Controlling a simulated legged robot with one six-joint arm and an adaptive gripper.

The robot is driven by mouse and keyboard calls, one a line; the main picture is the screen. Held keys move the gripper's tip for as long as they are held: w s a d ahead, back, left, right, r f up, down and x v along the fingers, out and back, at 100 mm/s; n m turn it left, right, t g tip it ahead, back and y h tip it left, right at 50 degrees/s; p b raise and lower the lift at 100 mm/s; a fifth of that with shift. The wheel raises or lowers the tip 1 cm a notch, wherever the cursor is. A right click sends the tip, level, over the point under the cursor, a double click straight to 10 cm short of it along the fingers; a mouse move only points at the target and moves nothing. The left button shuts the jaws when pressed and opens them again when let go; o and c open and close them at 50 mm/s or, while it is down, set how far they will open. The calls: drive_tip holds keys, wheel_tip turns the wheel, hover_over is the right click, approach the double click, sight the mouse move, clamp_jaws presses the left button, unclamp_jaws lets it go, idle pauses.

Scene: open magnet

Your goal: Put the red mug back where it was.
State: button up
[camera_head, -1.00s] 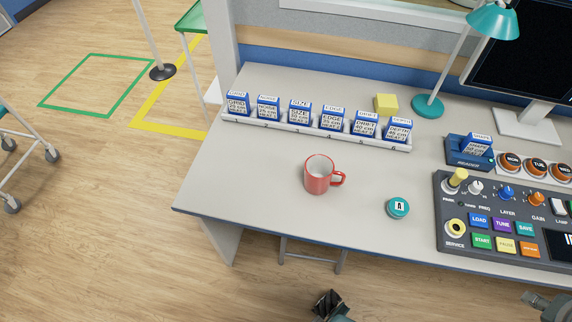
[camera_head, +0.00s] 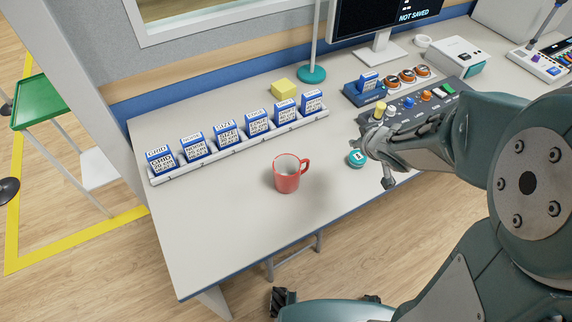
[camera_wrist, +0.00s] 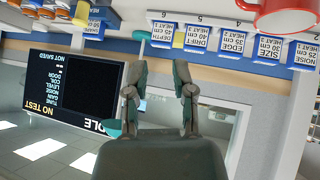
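The red mug (camera_head: 287,178) stands upright and empty-looking on the grey desk (camera_head: 225,225), in front of the rack of cards, with its handle to the right. Part of it also shows upside down at the top right of the wrist view (camera_wrist: 288,14). My gripper (camera_head: 386,168) is right of the mug and apart from it, near the teal round puck (camera_head: 357,158). In the wrist view, my gripper (camera_wrist: 160,72) has its two fingers apart with nothing between them.
A white rack (camera_head: 240,146) holds several blue-and-white cards behind the mug. A yellow block (camera_head: 283,87) and a teal lamp base (camera_head: 312,75) stand behind it. A control panel (camera_head: 425,108) lies to the right. The desk's front left is clear.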

sight(308, 162)
drive_tip(key=a+f+n+g+y, duration=0.1)
drive_tip(key=a+f, duration=0.2)
drive_tip(key=f, duration=0.1)
drive_tip(key=a+f+g+y, duration=0.1)
drive_tip(key=a+f+y, duration=0.1)
drive_tip(key=a+f, duration=0.1)
drive_tip(key=w+a+f+n+y, duration=0.1)
drive_tip(key=a+f, duration=0.2)
drive_tip(key=f, duration=0.2)
drive_tip(key=shift+a+n+g, duration=0.1)
drive_tip(key=shift+n+g, duration=0.2)
drive_tip(key=shift+g, duration=0.1)
drive_tip(key=shift+w+f, duration=0.3)
drive_tip(key=x, duration=0.5)
drive_tip(key=shift+a+r, duration=0.2)
drive_tip(key=shift+a, duration=0.1)
drive_tip(key=shift+d, duration=0.25)
clamp_jaws()
